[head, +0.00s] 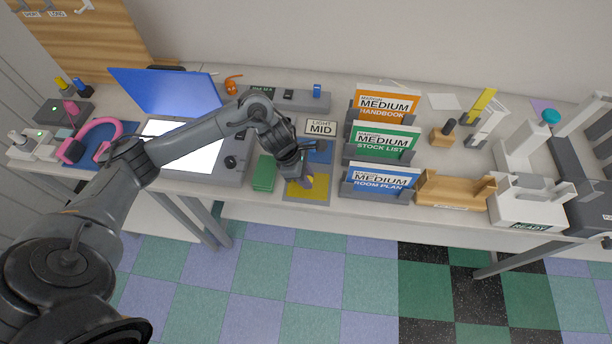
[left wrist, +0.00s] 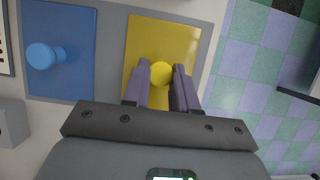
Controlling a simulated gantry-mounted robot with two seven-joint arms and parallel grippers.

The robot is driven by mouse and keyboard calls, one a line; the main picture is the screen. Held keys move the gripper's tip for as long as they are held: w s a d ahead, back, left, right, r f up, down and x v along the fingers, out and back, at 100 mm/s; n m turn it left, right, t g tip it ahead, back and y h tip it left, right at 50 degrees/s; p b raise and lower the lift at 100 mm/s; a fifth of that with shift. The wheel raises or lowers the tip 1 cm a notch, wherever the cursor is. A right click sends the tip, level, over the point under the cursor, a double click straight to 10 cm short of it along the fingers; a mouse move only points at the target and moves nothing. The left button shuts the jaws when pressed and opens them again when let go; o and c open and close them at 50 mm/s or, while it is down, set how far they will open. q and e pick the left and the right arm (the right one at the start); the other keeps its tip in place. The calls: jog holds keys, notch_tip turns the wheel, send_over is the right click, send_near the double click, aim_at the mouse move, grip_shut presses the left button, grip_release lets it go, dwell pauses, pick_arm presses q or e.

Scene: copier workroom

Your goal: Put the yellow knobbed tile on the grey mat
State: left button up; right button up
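The yellow knobbed tile (head: 308,192) lies over the front part of the grey mat (head: 306,203), and also shows in the left wrist view (left wrist: 178,40). Its round yellow knob (left wrist: 161,73) sits between the two fingertips of my left gripper (head: 303,181), which appear to touch it on both sides. Grey margins of the mat show around the tile in the left wrist view. I cannot tell whether the tile rests flat or is slightly raised. My right gripper is not in view.
A blue knobbed tile (left wrist: 60,75) lies beside the yellow one on the grey. A green block (head: 264,173) stands left of the mat, and a "LIGHT MID" sign (head: 321,127) behind it. Booklet holders (head: 375,180) stand close on the right. The table's front edge is near.

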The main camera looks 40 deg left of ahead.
pick_arm(q)
jog(key=o, duration=0.5)
jog(key=shift+c, duration=0.2)
jog(key=shift+r, duration=0.1)
